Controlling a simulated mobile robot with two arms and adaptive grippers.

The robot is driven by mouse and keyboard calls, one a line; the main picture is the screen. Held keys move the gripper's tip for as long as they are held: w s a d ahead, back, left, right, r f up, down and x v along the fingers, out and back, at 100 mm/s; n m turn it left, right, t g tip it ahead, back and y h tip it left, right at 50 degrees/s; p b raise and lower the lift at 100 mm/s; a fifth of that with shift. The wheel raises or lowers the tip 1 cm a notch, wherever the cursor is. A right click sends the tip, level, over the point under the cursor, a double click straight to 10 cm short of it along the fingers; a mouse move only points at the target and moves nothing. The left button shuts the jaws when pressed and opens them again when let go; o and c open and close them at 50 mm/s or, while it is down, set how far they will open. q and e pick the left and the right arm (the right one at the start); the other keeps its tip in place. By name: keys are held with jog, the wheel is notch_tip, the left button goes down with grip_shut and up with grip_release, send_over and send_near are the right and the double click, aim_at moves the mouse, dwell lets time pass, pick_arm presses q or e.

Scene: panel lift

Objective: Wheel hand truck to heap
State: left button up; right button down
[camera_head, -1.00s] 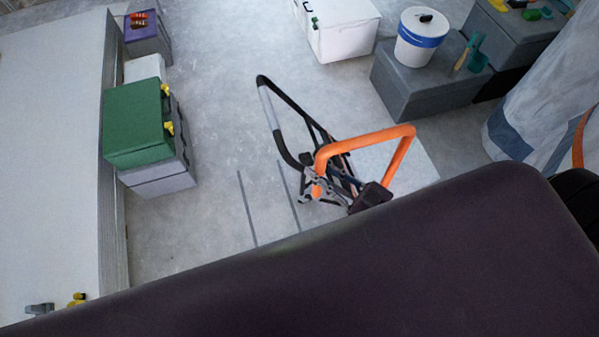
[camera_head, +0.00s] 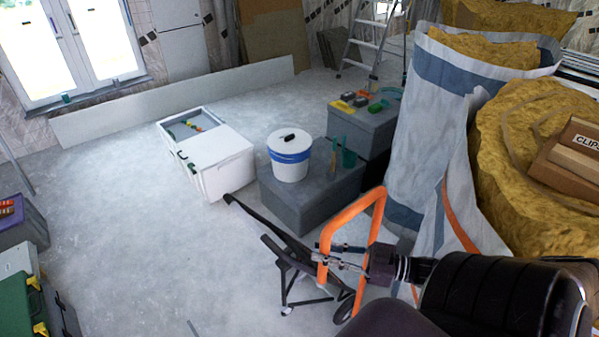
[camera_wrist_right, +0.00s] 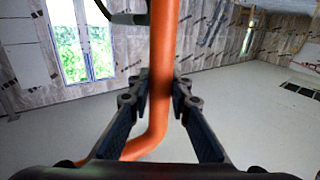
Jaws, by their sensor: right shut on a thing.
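The hand truck with an orange tubular handle (camera_head: 376,225) and a black frame (camera_head: 262,218) stands on the floor low in the middle of the head view. One small wheel (camera_head: 344,306) shows at its base. My right gripper (camera_head: 330,256) is shut on the orange handle; in the right wrist view the orange tube (camera_wrist_right: 163,70) runs between its fingers (camera_wrist_right: 160,95). A yellow fibrous heap (camera_head: 490,150) lies to the right, beyond a white and blue bag. My arm hides part of the truck's right side. My left gripper is not in view.
The big white and blue bag (camera_head: 415,130) stands close to the truck on the right. Grey boxes (camera_head: 310,195) with a white bucket (camera_head: 289,158) stand just behind the truck. A white open box (camera_head: 215,165) is further back.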

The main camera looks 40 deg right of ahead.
jog(key=d+b, duration=0.2)
jog(key=d, duration=0.7)
jog(key=shift+d, duration=0.15)
jog(key=c, duration=2.1)
grip_release()
jog(key=shift+r, duration=0.1)
jog(key=o, duration=0.4)
jog(key=shift+s+d, duration=0.15)
jog(key=shift+c, duration=0.2)
